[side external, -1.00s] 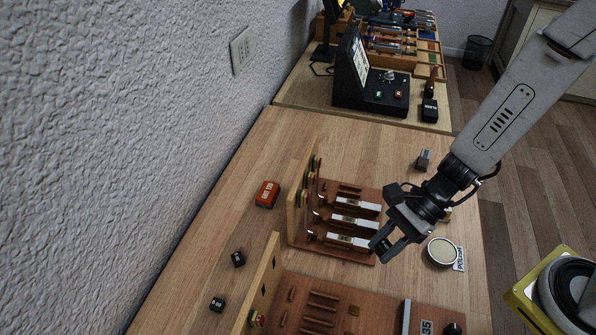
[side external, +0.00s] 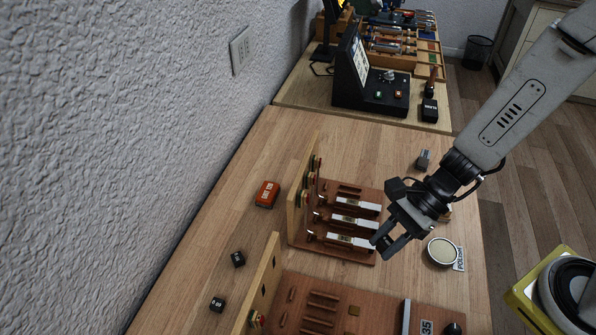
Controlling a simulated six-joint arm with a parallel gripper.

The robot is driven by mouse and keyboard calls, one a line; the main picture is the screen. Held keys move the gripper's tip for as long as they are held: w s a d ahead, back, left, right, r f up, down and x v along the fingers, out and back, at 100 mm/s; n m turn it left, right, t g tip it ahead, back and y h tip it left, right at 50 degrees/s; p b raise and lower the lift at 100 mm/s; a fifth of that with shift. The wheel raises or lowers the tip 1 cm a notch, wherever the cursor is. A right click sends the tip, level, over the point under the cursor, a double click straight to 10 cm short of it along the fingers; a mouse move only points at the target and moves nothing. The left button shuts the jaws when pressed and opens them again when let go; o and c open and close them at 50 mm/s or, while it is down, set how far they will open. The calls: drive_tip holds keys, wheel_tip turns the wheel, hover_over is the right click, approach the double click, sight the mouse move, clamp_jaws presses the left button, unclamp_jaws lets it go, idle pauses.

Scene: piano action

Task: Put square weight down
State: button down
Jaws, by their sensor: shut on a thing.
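The key model's brown base (side external: 310,252) carries several white-fronted keys and stands against a tan upright board (side external: 300,195). I cannot tell whether the held weight touches a key.
Two small black blocks (side external: 238,259) (side external: 217,304) and an orange box (side external: 267,194) lie left of the model. A small grey block (side external: 423,158) lies behind the gripper. A round tin (side external: 442,251) stands to its right. A second brown model (side external: 340,305) is in front.

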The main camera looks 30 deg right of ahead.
wheel_tip(320, 180, up, 10)
drive_tip(key=r, duration=0.1)
drive_tip(key=n+g+h, duration=0.6)
drive_tip(key=n+h, duration=0.9)
drive_tip(key=n, duration=1.2)
approach(387, 241)
drive_tip(key=w, duration=0.6)
drive_tip(key=w+a+r+n+t, duration=0.3)
drive_tip(key=w+a+n+t, duration=0.85)
drive_tip(key=n, duration=0.65)
drive_tip(key=shift+t, duration=0.45)
drive_tip(key=shift+s+f, duration=0.1)
drive_tip(key=shift+f, duration=5.15)
drive_tip(key=shift+s+f, duration=0.15)
drive_tip(key=shift+f, duration=5.15)
drive_tip(key=shift+f, duration=0.1)
